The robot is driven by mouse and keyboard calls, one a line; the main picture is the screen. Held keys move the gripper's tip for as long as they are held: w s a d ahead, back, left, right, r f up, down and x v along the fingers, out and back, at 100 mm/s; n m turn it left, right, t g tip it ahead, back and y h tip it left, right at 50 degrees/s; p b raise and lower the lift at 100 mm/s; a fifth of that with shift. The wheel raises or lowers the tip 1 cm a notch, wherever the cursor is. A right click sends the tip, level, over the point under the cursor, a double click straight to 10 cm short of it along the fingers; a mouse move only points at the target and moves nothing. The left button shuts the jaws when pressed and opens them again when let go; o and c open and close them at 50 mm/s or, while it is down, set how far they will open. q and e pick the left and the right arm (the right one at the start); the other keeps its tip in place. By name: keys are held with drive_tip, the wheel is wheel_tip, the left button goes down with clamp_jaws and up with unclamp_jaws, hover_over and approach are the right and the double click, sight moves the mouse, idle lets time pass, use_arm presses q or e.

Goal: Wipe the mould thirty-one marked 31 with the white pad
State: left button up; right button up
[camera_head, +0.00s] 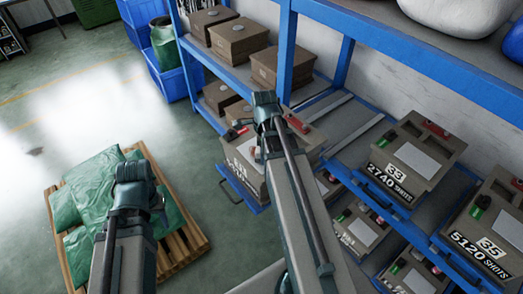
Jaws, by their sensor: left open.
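No mould with a readable 31 shows. A brown mould (248,178) stands on a blue pull-out shelf in the middle; my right arm covers part of its number, which I cannot read. No loose white pad can be made out. My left gripper (136,185) is at the end of the arm over the green sacks, open, its fingers hardly visible. My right gripper (266,108) is in front of the rack by the middle mould; its fingers are hidden or too small to judge.
Moulds marked 33 (419,152) and 35 (491,222) sit on blue shelves at right. A blue rack (288,50) holds several brown boxes. Green sacks (98,190) lie on a wooden pallet (196,236). Blue bins (165,75) stand behind.

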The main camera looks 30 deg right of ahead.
drive_tip(key=shift+s+d, duration=0.15)
drive_tip(key=shift+s, duration=1.1)
drive_tip(key=shift+f, duration=0.15)
drive_tip(key=shift+w, duration=0.1)
clamp_jaws()
drive_tip(key=shift+w, duration=1.65)
drive_tip(key=shift+a, duration=0.2)
drive_tip(key=shift+w, duration=0.15)
drive_tip(key=shift+w+a, duration=0.2)
drive_tip(key=shift+w, duration=1.25)
drive_tip(key=shift+w, duration=0.1)
